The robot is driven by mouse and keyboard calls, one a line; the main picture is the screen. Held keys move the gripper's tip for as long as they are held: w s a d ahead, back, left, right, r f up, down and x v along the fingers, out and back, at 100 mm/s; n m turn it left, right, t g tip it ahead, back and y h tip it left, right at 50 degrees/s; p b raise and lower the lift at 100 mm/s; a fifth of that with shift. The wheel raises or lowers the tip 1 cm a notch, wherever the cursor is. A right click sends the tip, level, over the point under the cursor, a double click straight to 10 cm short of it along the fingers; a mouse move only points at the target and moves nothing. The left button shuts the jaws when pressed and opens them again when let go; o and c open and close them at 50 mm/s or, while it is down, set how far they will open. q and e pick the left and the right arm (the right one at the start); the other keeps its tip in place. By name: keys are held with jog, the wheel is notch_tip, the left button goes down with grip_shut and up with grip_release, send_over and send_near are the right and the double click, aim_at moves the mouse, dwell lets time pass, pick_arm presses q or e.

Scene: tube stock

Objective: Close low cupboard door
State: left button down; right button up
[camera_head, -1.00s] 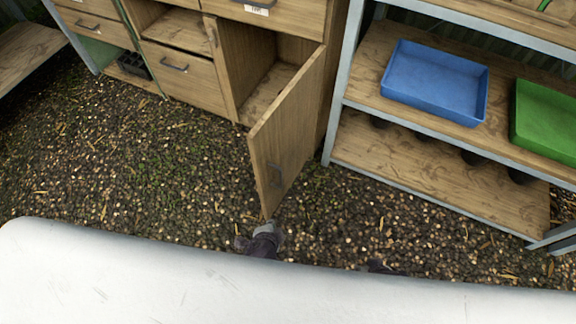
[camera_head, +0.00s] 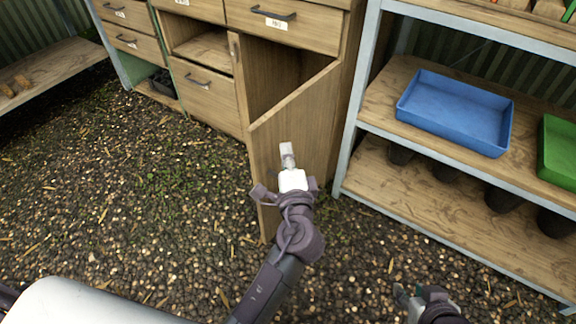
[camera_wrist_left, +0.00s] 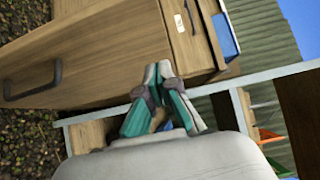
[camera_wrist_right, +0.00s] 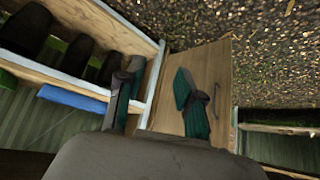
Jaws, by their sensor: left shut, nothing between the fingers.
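The low cupboard door (camera_head: 325,125) stands open, swung out from the wooden cabinet, with the dark cupboard inside (camera_head: 275,80) showing above its top edge. My left gripper (camera_head: 288,150) is shut and empty, in front of the door's outer face; I cannot tell if it touches. Its arm hides the door handle in the head view. The left wrist view shows its closed fingertips (camera_wrist_left: 163,72) beside a wooden front with a dark handle (camera_wrist_left: 38,84). My right gripper (camera_head: 420,295) is low at the bottom right, its fingers apart and empty in the right wrist view (camera_wrist_right: 157,82). That view shows a wooden panel (camera_wrist_right: 205,68) beyond the fingers.
A metal-framed shelf (camera_head: 375,118) stands right of the cabinet, with a blue tray (camera_head: 455,110), a green tray (camera_head: 560,150) and several dark pots (camera_head: 503,200) below. Gravel floor (camera_head: 130,190) is clear to the left. A drawer (camera_head: 290,22) sits above the cupboard.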

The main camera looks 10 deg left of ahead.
aim_at(270, 123)
pick_arm(q)
jog(key=w+a, duration=0.3)
jog(key=w, duration=0.2)
jog(key=shift+a, duration=0.35)
jog(key=shift+w+a, duration=0.25)
jog(key=shift+a, duration=0.45)
pick_arm(e)
jog(key=shift+w+a+r+t, duration=0.2)
jog(key=shift+w+r+t, duration=0.1)
jog(key=shift+w, duration=0.25)
